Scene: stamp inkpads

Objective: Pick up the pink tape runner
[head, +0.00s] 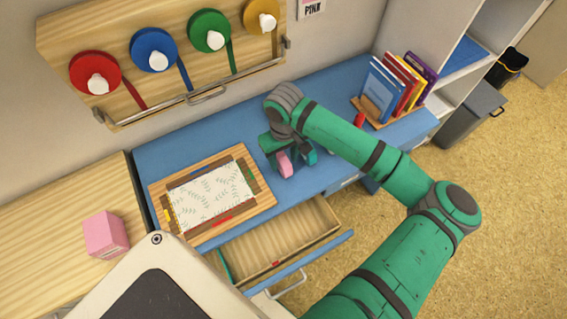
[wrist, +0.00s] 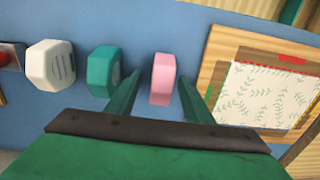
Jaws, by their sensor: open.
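The pink tape runner (wrist: 162,79) stands on the blue desk in the wrist view, between the two fingers of my open gripper (wrist: 158,95). Clear gaps show on both sides of it, and the fingers do not appear to touch it. In the head view the pink tape runner (head: 285,163) shows below my gripper (head: 277,152), partly covered by it. A green tape runner (wrist: 104,71) stands just left of the left finger in the wrist view. A white one (wrist: 50,66) stands further left.
A wooden board (head: 262,205) with a patterned sheet lies left of my gripper in the head view. An open drawer (head: 285,245) juts out below. Books (head: 385,90) stand at the right of the desk. A pink block (head: 106,235) sits on the left counter.

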